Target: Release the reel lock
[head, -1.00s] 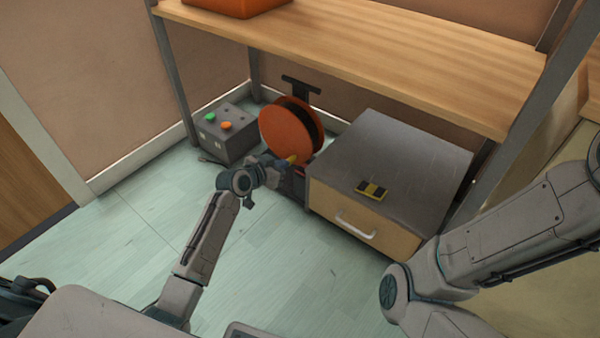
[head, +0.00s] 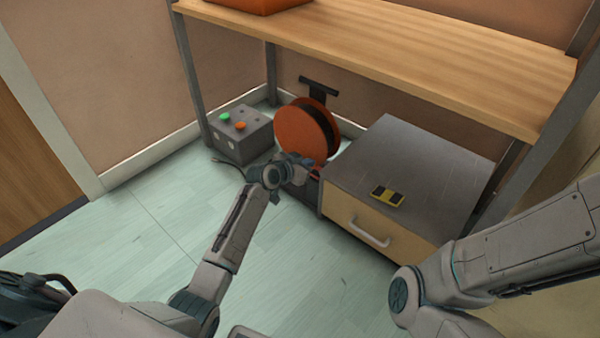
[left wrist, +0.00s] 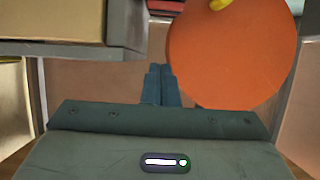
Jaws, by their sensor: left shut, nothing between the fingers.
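The orange reel (head: 302,132) stands upright on a dark stand with a black T-shaped top, under the bench. It also fills the upper right of the left wrist view (left wrist: 232,55). A yellow part (left wrist: 218,4), possibly the lock, shows at the reel's top edge in that view, cut off by the frame. In the head view it is hidden behind my left gripper (head: 303,167). That gripper is shut and empty, in front of the reel's lower part. Its closed fingers (left wrist: 161,84) point beside the reel disc; I cannot tell whether they touch anything. My right gripper is out of view.
A grey cabinet (head: 440,160) with a wooden drawer stands right of the reel, a yellow-black block (head: 387,194) on top. A grey box with green and orange buttons (head: 240,135) stands left. The wooden bench top (head: 400,55) overhangs them. The floor in front is clear.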

